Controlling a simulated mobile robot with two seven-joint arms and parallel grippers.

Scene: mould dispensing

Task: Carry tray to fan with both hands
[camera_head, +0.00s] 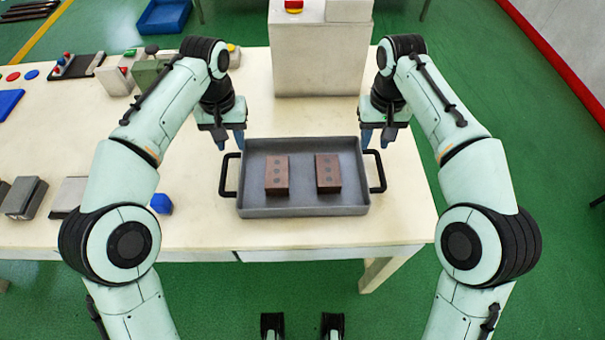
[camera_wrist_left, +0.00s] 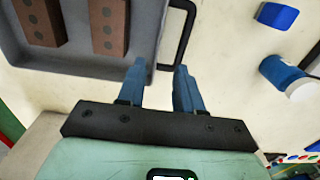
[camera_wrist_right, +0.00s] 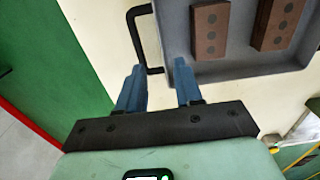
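A grey tray (camera_head: 300,210) lies on the table near its front edge, with two brown blocks (camera_head: 277,175) (camera_head: 328,173) with dark round marks in it. It has a black handle on the left (camera_head: 229,175) and one on the right (camera_head: 375,171). My left gripper (camera_head: 229,140) is open and empty above the back of the left handle; in the left wrist view its blue fingers (camera_wrist_left: 160,88) are apart near that handle. My right gripper (camera_head: 376,138) is open and empty above the back of the right handle; its fingers (camera_wrist_right: 158,88) show apart in the right wrist view. I cannot make out a fan.
A white box-shaped machine (camera_head: 320,60) with a red button stands behind the tray. A blue bin (camera_head: 163,16) is on the green floor beyond. The table right of the tray is clear.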

